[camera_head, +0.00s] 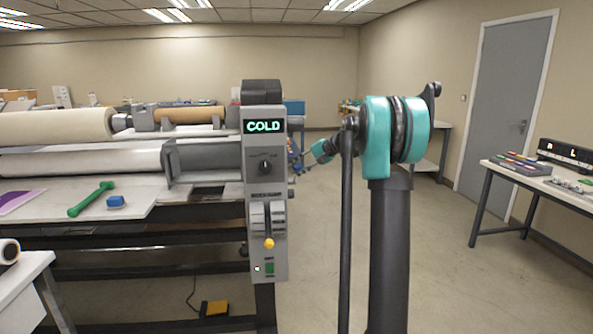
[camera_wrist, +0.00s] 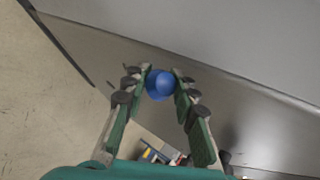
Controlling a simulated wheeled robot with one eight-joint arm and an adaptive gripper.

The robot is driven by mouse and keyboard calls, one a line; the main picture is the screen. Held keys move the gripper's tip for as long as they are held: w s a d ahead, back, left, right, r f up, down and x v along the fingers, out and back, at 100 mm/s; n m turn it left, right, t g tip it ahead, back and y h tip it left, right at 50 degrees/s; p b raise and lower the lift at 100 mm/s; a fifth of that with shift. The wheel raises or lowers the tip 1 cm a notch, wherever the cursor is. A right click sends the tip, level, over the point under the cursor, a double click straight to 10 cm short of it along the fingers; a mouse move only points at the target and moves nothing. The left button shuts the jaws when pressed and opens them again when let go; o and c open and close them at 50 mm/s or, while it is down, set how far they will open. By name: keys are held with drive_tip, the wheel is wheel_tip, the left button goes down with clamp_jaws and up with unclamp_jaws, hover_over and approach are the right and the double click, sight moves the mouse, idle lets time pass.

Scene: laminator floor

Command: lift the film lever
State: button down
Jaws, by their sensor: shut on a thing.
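A round blue knob (camera_wrist: 159,86) sits between the fingertips of my gripper (camera_wrist: 160,80) in the wrist view, close to a grey metal surface. My gripper is shut on it, one finger on each side. It appears to be a lever's knob; its stem is hidden. In the head view my gripper (camera_head: 303,162) is small, just right of the laminator's control column (camera_head: 252,182), and points left toward its side. The knob cannot be made out clearly there. A yellow-knobbed lever (camera_head: 269,243) hangs low on the column's front, apart from my gripper.
The column's display (camera_head: 264,127) reads COLD, above a black dial (camera_head: 265,167). A table (camera_head: 540,178) stands at the right. The floor between is open.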

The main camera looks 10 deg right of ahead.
drive_tip(key=c, duration=1.5)
unclamp_jaws()
drive_tip(key=shift+o, duration=0.2)
drive_tip(key=v, duration=1.2)
drive_tip(key=shift+d, duration=0.1)
